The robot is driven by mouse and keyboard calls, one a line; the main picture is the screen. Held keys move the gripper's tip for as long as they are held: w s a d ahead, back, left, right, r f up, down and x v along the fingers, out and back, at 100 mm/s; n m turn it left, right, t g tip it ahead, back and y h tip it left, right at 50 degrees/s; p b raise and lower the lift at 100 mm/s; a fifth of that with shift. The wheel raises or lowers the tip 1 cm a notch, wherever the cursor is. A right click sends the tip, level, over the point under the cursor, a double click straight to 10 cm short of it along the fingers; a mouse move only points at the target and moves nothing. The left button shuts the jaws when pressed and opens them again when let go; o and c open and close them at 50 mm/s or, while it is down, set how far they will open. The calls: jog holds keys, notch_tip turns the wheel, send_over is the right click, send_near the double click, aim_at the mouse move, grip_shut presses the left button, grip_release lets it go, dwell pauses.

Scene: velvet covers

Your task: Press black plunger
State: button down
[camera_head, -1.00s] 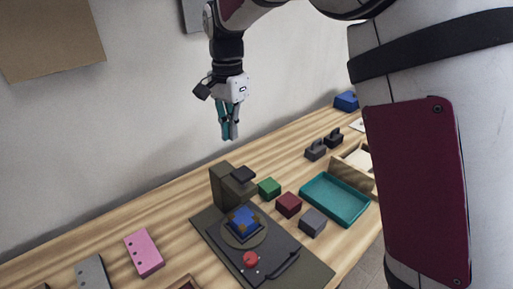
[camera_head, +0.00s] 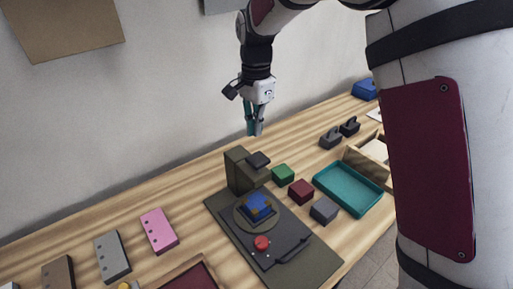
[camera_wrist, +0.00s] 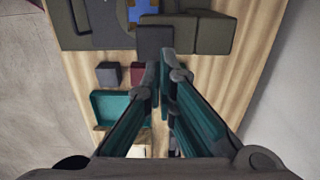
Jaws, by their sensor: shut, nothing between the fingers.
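The black plunger (camera_head: 258,160) is a small dark block at the top of an olive press stand (camera_head: 240,172). Below it, a blue block (camera_head: 258,204) with brown patches sits on the round seat of the dark press base (camera_head: 290,240). A red button (camera_head: 261,243) is at the front of the base. My gripper (camera_head: 254,132) points down, shut and empty, and shows a little above the plunger, apart from it. In the wrist view the plunger (camera_wrist: 155,39) lies just beyond my fingertips (camera_wrist: 161,62), and the blue block (camera_wrist: 140,12) is partly cut off.
Green (camera_head: 283,173), dark red (camera_head: 301,191) and grey (camera_head: 324,209) blocks stand right of the press. A teal tray (camera_head: 347,188) and a wooden box (camera_head: 366,160) lie farther right. Pink (camera_head: 159,231) and grey (camera_head: 112,256) plates with holes lie left. The wall is behind.

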aim_at(257, 157)
notch_tip(257, 157, down, 8)
jog(key=shift+r+p, duration=0.25)
jog(key=shift+p, duration=0.4)
jog(key=shift+s+f+b, duration=0.1)
jog(key=shift+f+b, duration=0.2)
jog(key=shift+f, duration=1.6)
jog(key=shift+d+r, duration=0.1)
jog(key=shift+r, duration=0.2)
notch_tip(257, 157, up, 14)
